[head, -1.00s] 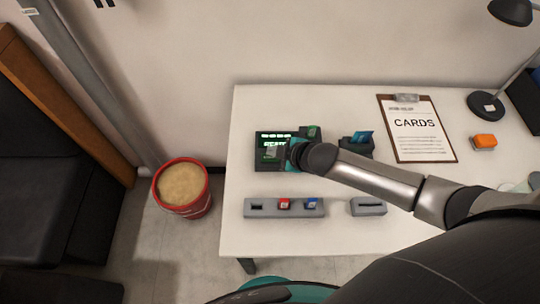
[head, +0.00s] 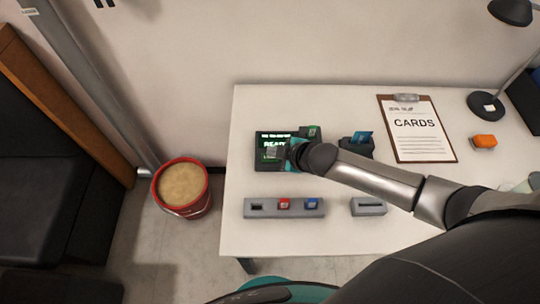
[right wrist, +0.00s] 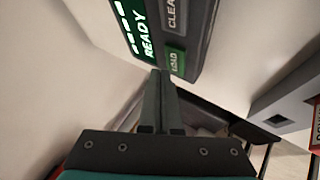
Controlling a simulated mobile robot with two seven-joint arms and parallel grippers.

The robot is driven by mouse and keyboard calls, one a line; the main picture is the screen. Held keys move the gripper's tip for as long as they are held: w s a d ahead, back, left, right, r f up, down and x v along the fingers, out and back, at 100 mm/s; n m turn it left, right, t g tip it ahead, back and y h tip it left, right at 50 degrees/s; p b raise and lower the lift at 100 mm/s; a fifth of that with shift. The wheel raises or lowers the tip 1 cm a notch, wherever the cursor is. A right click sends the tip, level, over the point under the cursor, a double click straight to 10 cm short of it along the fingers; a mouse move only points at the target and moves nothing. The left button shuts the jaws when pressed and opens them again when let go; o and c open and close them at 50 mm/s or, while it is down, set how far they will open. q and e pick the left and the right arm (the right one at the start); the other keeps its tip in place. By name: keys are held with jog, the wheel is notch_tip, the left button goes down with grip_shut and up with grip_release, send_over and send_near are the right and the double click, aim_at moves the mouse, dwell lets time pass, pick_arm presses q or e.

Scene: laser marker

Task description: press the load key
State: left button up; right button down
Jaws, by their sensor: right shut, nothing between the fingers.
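The screen reads READY in the right wrist view (right wrist: 143,40). The green load key (right wrist: 176,61) sits beside the grey CLEAR key (right wrist: 175,14). My right gripper (right wrist: 160,74) is shut and empty, its fingertips close to the load key; I cannot tell whether they touch. My left gripper is not in view.
A grey holder (head: 268,208) with red and blue pieces and a grey slotted block (head: 369,207) lie in front. A dark holder with a blue card (head: 363,138), a clipboard (head: 416,130) and an orange object (head: 484,141) are to the right. A red bucket (head: 187,210) stands on the floor.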

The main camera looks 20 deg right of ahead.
aim_at(274, 159)
jog(key=shift+f, duration=0.15)
jog(key=shift+f, duration=0.25)
jog(key=shift+f+b, duration=0.4)
dwell(0.9)
jog(key=shift+r, duration=0.15)
jog(key=shift+r+p, duration=0.7)
jog(key=shift+p, duration=0.25)
notch_tip(274, 159, up, 5)
jog(key=p, duration=0.5)
